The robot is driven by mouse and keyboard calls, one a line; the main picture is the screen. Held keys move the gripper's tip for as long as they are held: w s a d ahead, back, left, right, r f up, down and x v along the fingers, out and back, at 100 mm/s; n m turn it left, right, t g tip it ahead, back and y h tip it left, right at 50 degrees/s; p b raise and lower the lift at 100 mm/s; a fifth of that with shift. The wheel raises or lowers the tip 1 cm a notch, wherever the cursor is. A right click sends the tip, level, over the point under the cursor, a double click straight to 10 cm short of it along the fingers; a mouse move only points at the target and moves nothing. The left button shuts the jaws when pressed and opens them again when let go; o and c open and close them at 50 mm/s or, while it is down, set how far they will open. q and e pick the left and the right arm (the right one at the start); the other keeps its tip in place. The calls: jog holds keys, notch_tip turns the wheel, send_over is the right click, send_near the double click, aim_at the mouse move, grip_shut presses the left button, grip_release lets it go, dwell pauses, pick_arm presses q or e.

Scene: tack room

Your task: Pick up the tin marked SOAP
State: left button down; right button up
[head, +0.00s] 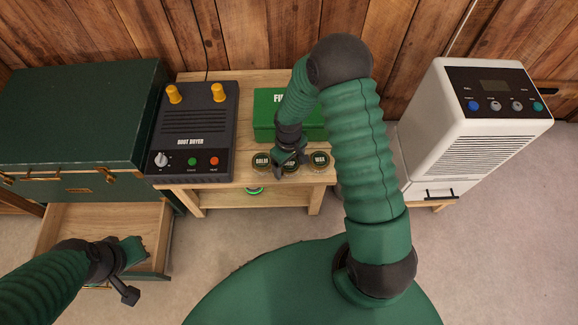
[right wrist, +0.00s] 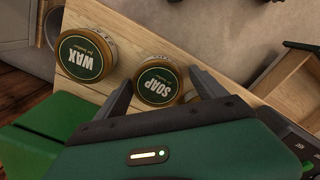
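The SOAP tin (right wrist: 160,84) is round, with a dark green label and a gold-brown rim. It stands upright on the wooden table (head: 235,197). In the head view my right gripper (head: 289,165) is over the middle tin and hides most of it. In the right wrist view the right gripper (right wrist: 160,92) is open, its dark fingers on either side of the SOAP tin with small gaps. The WAX tin (right wrist: 84,55) stands beside it, also in the head view (head: 320,160). My left gripper (head: 132,270) is over the open drawer; its fingers are unclear.
A green box (head: 266,112) is behind the tins. A boot dryer (head: 195,130) stands on the table's left. The drawer (head: 90,225) under the green chest (head: 80,110) is open. A white appliance (head: 465,125) stands right.

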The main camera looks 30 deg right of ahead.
jog(key=shift+d, duration=0.2)
jog(key=c, duration=1.2)
jog(key=shift+c, duration=0.9)
jog(key=shift+a, duration=0.1)
